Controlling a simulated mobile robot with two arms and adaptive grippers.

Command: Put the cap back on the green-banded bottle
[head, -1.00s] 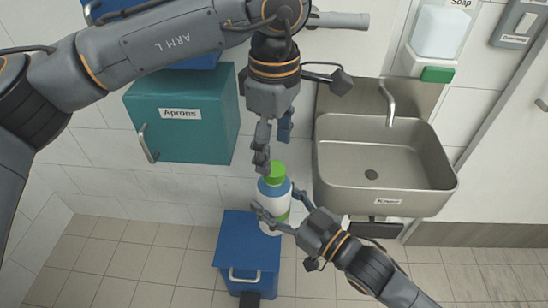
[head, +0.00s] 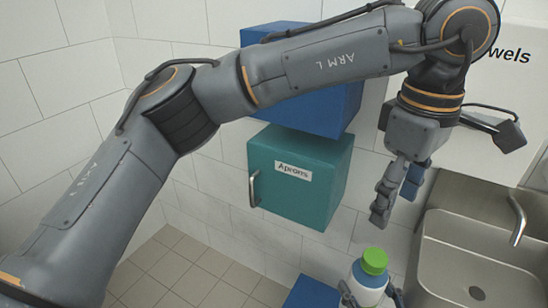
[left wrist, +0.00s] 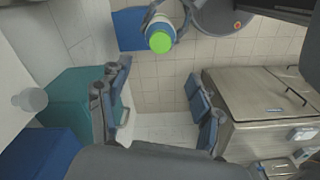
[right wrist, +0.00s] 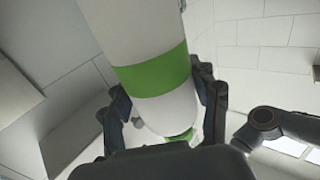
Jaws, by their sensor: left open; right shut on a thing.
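The bottle (head: 369,287) is white with a blue shoulder, upright at the bottom of the head view. A green cap (head: 375,261) sits on its top; whether it is fully tightened I cannot tell. The left wrist view shows the green cap (left wrist: 160,41) from above, beyond the fingers. My left gripper (head: 394,200) is open and empty, above the cap and apart from it. My right gripper (right wrist: 165,112) is shut on the bottle's body, just around and below the green band (right wrist: 152,75). In the head view its fingers are partly cut off by the lower edge.
A steel sink (head: 465,255) with a tap stands at the right. A teal Aprons cabinet (head: 300,195) and a blue cabinet (head: 335,100) hang on the wall to the left. A blue box (head: 312,293) is low beside the bottle. Air around the cap is free.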

